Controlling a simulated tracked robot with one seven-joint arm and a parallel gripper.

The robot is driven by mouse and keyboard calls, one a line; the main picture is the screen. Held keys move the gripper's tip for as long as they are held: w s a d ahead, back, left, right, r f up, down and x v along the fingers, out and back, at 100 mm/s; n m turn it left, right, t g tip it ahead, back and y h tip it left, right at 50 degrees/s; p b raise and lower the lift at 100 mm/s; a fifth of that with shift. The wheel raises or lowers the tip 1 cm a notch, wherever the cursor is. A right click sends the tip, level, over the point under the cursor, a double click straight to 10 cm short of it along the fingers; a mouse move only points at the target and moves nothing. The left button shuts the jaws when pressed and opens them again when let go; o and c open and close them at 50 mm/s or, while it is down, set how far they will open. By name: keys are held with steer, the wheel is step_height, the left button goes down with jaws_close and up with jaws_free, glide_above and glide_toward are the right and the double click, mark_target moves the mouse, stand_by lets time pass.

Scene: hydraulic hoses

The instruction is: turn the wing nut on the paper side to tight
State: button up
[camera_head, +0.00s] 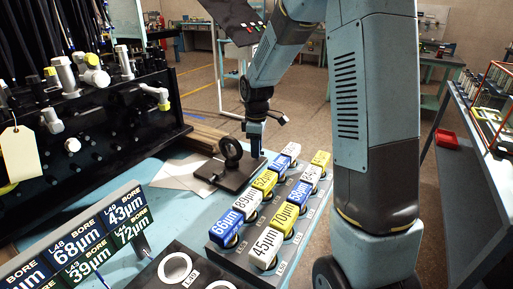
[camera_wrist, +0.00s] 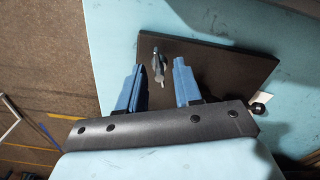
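A small grey metal part (camera_wrist: 158,62), which looks like a wing nut, stands on a dark flat plate (camera_wrist: 225,65) in the wrist view. My gripper (camera_wrist: 159,78) is open, its two blue fingers apart. The grey part shows between the fingertips with a gap on both sides; I cannot tell how far below them it is. In the head view my gripper (camera_head: 255,152) points down at the far right part of the dark plate (camera_head: 232,179), beside an upright black ring (camera_head: 231,153). The wing nut is hidden there. White paper (camera_head: 183,177) lies left of the plate.
A tray of labelled blue, white and yellow blocks (camera_head: 268,215) stands close in front of the plate. A black hose manifold (camera_head: 100,130) fills the left. Bore signs (camera_head: 85,245) stand at front left. The blue table (camera_head: 165,210) is bare between them.

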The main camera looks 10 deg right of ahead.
jaws_close()
stand_by(0.3)
steer(key=shift+m, duration=0.3)
steer(key=m, duration=0.4)
steer(key=shift+w, duration=0.1)
steer(key=m, duration=0.5)
steer(key=shift+d, duration=0.1)
steer(key=m, duration=0.6)
steer(key=shift+w+d+r, duration=0.1)
steer(key=shift+d, duration=0.05)
steer(key=m, duration=0.6)
steer(key=shift+d, duration=0.1)
steer(key=shift+m, duration=0.3)
